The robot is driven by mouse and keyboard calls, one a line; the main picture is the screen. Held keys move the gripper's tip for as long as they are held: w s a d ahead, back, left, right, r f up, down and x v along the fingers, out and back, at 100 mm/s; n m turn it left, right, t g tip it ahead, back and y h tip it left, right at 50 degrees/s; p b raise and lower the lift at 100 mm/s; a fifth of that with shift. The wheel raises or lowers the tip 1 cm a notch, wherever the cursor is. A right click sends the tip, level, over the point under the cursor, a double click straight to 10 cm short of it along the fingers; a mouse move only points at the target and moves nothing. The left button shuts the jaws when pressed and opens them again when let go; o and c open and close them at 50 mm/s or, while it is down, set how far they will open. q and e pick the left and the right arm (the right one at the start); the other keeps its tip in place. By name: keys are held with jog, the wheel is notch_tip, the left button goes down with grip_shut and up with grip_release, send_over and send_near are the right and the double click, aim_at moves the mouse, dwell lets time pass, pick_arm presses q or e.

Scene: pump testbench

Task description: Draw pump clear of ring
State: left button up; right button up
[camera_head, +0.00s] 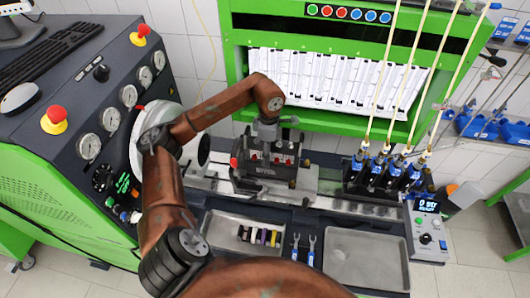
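The pump (268,170) is a dark block with red caps on its side, in the middle of the bench beside a grey clamp block (305,182). My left arm reaches over from the left, and my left gripper (268,136) points down at the top of the pump. Its fingers are small and dark against the pump, so I cannot tell whether they are closed on it. A pale round disc (203,150), possibly part of the drive, stands to the left of the pump. I cannot clearly make out the ring or whether the pump sits in it. My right gripper is out of view.
A control console (75,130) with gauges and red buttons stands left. Several blue-bodied injectors (390,170) with pale hoses stand right. In front are a tray with small parts (225,250), two blue-handled tools (303,250) and an empty tray (365,258). A green cabinet (345,40) stands behind.

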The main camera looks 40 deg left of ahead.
aim_at(281, 154)
pick_arm(q)
jog(key=shift+w+d, duration=0.1)
jog(key=shift+d, duration=0.3)
jog(key=shift+w+d, duration=0.65)
jog(key=shift+d, duration=0.25)
dwell(0.5)
jog(key=shift+w+d, duration=0.45)
jog(key=shift+d, duration=0.25)
jog(key=o, duration=2.1)
jog(key=shift+w, duration=0.1)
jog(key=shift+o, duration=0.4)
jog(key=shift+a, duration=0.1)
